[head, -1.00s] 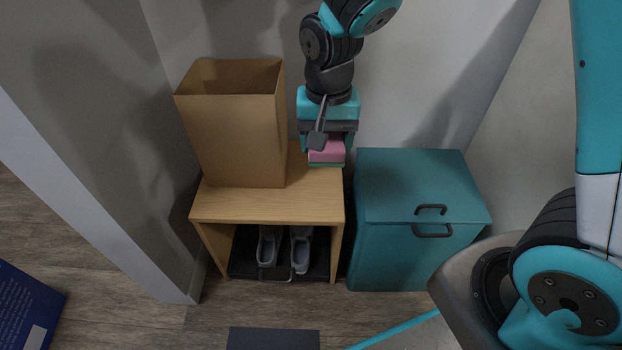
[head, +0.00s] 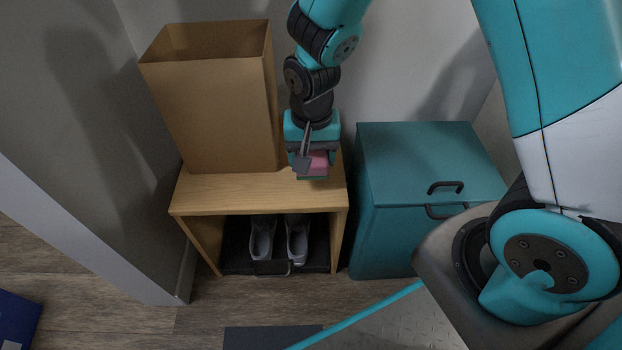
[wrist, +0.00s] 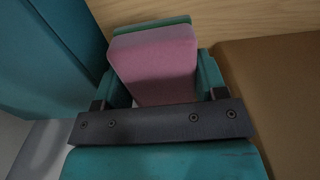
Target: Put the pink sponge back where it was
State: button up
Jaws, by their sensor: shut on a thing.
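The pink sponge (head: 318,162) is held in my gripper (head: 313,170), above the right part of the wooden bench top (head: 225,192). In the wrist view the sponge (wrist: 157,62) fills the space between the two teal fingers of my gripper (wrist: 160,75), with its pink face showing. My gripper is shut on it. The bench's wood grain shows beyond the sponge in the wrist view. I cannot tell whether the sponge touches the bench top.
A tall open brown paper bag (head: 225,115) stands on the bench, left of my gripper. A teal lidded box (head: 425,165) with dark handles stands right of the bench. Grey shoes (head: 297,240) sit on a dark mat below. Bare bench shows in front of the bag.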

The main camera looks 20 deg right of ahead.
notch_tip(320, 180, down, 5)
jog(key=shift+f+b, duration=0.15)
jog(key=shift+b, duration=1)
jog(key=shift+a, duration=0.1)
jog(key=o, duration=0.9)
jog(key=shift+c, duration=0.2)
